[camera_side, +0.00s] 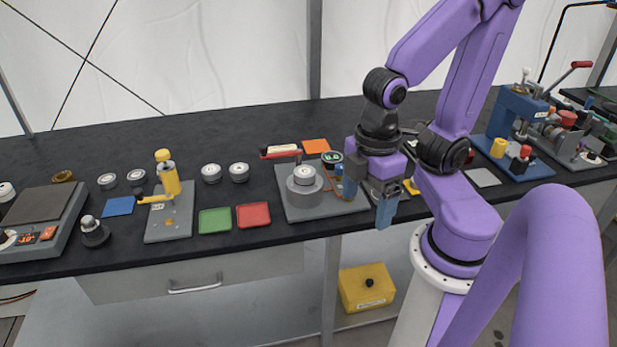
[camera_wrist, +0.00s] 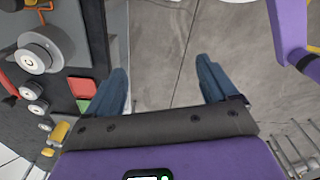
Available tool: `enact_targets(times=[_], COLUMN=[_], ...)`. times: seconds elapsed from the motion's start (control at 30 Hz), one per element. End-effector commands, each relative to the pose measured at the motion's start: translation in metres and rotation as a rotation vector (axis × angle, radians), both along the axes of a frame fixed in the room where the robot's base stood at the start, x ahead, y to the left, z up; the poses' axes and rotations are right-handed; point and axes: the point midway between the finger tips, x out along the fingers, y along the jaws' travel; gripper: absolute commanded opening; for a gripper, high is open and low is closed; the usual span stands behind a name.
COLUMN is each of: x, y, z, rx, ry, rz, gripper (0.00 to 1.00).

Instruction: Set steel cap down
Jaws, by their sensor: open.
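A steel cap (camera_side: 304,173) with a pale round label lies on top of the grey cylinder (camera_side: 304,194) of a grey base plate. The cap also shows at the left of the wrist view (camera_wrist: 33,59). My gripper (camera_side: 368,202) is to the right of the cylinder, apart from it, by the table's front edge. Its blue fingers are spread with nothing between them in the wrist view (camera_wrist: 163,80); only floor shows there. More steel caps stand on the table, two left of the yellow tool (camera_side: 137,177) and two right of it (camera_side: 239,172).
A red-handled tool (camera_side: 281,152) and a round dark gauge (camera_side: 331,157) are behind the cylinder. Green (camera_side: 215,220) and red (camera_side: 253,214) pads lie to its left. A blue press (camera_side: 516,115) stands at the right. A grey scale-like device (camera_side: 40,220) is at far left.

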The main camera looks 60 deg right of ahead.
Motion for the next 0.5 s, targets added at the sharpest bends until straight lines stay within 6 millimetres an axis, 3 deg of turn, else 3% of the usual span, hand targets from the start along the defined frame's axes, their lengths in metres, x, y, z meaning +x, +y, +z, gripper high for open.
enact_targets(times=[0.17, 0.5], x=[0.024, 0.106], y=[0.002, -0.016], z=[0.009, 0.038], rx=[-0.002, -0.016], ry=[-0.002, -0.002], rz=[-0.007, 0.0], gripper=[0.86, 0.86])
